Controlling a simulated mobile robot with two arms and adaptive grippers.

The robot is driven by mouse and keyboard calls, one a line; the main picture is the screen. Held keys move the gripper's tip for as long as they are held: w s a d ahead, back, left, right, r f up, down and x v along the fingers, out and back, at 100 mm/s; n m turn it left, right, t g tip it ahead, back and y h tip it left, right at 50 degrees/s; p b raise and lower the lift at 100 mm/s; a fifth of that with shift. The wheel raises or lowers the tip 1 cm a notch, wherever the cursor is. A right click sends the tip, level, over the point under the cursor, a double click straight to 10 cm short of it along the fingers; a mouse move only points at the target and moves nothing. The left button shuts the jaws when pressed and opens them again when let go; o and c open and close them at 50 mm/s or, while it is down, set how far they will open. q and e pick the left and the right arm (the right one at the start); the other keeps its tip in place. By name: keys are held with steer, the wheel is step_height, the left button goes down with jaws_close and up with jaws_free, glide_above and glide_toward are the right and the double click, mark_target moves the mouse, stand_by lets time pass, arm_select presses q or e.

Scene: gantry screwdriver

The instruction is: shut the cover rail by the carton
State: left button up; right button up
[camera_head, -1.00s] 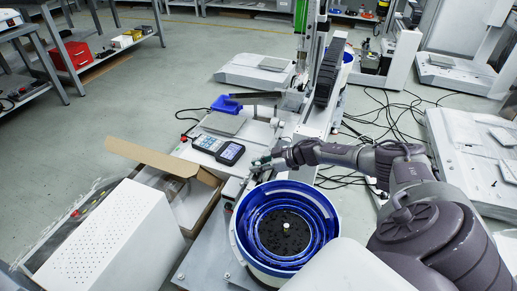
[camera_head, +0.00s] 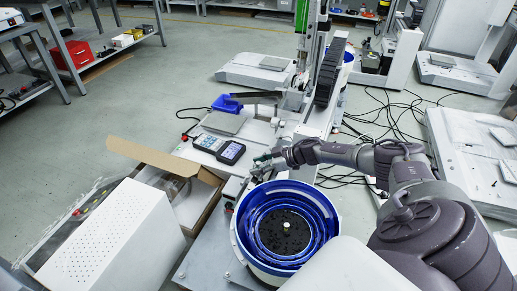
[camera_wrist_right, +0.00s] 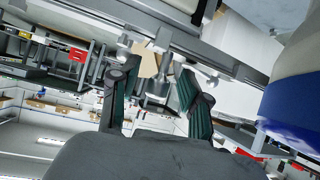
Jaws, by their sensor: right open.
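The open brown carton (camera_head: 206,178) stands left of the blue-rimmed bowl feeder (camera_head: 241,232) in the head view. My right gripper (camera_head: 258,164) is over the machine base between the bowl and the handheld panel, right of the carton. In the right wrist view my right gripper (camera_wrist_right: 157,72) is open, with its dark green fingers apart. A long grey rail (camera_wrist_right: 215,58) runs diagonally beyond the fingers; I cannot tell for sure whether it is the cover rail, or whether a finger touches it. A small metal part shows between the fingers. My left gripper is out of view.
A white perforated box (camera_head: 115,240) stands in front of the carton. A handheld panel (camera_head: 218,148) lies on the base plate, with a blue tray (camera_head: 226,104) behind it. The gantry column (camera_head: 308,50) rises behind. Cables (camera_head: 385,120) lie on the floor at right.

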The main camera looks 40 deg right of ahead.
steer(key=v, duration=1.2)
stand_by(0.3)
